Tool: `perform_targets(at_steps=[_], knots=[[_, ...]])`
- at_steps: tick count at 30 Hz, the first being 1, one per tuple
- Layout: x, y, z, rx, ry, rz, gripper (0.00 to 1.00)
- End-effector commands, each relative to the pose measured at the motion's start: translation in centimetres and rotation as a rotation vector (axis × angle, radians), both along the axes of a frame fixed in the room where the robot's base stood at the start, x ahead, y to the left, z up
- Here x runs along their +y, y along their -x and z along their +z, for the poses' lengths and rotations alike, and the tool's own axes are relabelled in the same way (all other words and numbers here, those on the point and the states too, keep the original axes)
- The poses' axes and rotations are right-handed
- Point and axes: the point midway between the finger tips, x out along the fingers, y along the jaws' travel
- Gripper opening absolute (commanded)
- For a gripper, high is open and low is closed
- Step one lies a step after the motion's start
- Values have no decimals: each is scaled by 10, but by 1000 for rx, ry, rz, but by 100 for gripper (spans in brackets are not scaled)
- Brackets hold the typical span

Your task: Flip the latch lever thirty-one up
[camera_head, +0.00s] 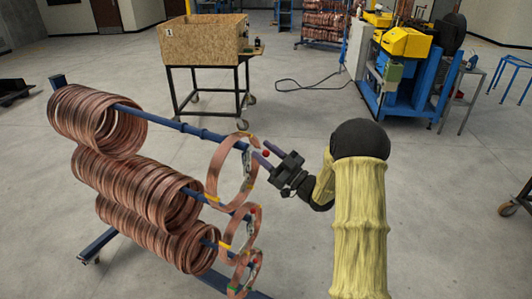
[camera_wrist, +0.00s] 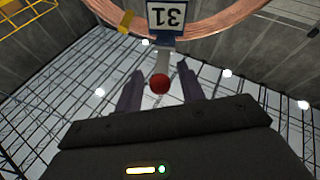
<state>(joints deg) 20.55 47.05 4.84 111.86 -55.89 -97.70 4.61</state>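The number plate 31 (camera_wrist: 167,14) shows upside down in the wrist view, at the end of a blue bar by a copper ring (camera_wrist: 225,30). A pale lever (camera_wrist: 164,60) runs from the plate to a red ball knob (camera_wrist: 160,84). The red knob also shows in the head view (camera_head: 266,153), beside the top bar's end. My gripper (camera_wrist: 160,68) is open, with one purple finger on each side of the knob and visible gaps. In the head view my gripper (camera_head: 260,149) reaches the bar end from the right.
The blue rack carries large copper coils (camera_head: 95,120) on several bars. Lower rings (camera_head: 240,232) with other red knobs hang below my gripper. A wooden box (camera_head: 205,45) on a cart stands behind.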

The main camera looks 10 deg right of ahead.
Motion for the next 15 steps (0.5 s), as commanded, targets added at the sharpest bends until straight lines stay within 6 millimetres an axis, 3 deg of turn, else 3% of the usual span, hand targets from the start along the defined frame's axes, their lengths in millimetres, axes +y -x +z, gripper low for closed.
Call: perform_targets(at_steps=[1,6,15], knots=[[0,0,0,0,0,0,29],[-1,0,0,-1,0,-1,1],[-1,0,3,12,16,-4,0]])
